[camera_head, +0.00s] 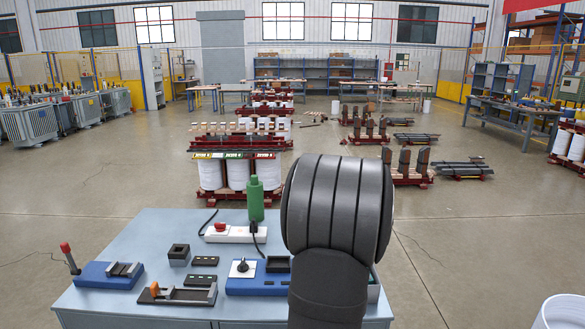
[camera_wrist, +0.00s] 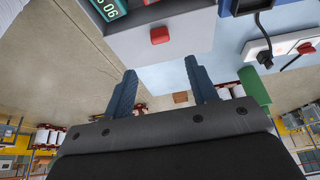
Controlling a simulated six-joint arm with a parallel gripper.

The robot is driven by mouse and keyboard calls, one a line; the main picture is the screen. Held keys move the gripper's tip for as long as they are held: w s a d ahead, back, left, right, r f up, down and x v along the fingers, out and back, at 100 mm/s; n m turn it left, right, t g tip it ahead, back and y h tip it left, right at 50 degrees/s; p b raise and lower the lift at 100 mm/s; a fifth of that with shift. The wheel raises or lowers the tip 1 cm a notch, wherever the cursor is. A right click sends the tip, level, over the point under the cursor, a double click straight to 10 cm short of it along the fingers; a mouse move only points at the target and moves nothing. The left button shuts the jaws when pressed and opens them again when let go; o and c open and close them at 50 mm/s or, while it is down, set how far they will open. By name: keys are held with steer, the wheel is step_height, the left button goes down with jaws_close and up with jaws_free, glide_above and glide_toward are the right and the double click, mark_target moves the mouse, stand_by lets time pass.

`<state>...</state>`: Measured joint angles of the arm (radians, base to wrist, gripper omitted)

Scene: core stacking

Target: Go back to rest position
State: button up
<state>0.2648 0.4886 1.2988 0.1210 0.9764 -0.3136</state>
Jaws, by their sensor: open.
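My gripper (camera_wrist: 161,84) shows in the wrist view with its two blue fingers spread apart. The gap between the fingers is empty. A grey box with a red button (camera_wrist: 159,35) and a green display (camera_wrist: 108,8) is beyond the fingertips, apart from them. In the head view my dark arm fills the centre right and hides the gripper and part of the table.
A light blue table (camera_head: 120,255) holds a blue fixture (camera_head: 108,274), a clamp-like part (camera_head: 178,294), a black square part (camera_head: 179,254), a power strip (camera_head: 235,234), a green cylinder (camera_head: 255,199) and a blue switch box (camera_head: 257,280). The table's back left is clear.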

steer(key=x, duration=1)
steer(key=shift+f, duration=0.65)
steer(key=s, duration=1.1)
steer(key=w+v, duration=0.1)
steer(key=v, duration=1.6)
steer(key=s+r+h, duration=0.1)
steer(key=s, duration=0.8)
steer(key=shift+d+t, duration=0.15)
steer(key=shift+t, duration=0.25)
steer(key=w+f+g+y, duration=0.1)
steer(key=w+f, duration=0.6)
steer(key=w, duration=0.4)
steer(key=shift+w, duration=0.25)
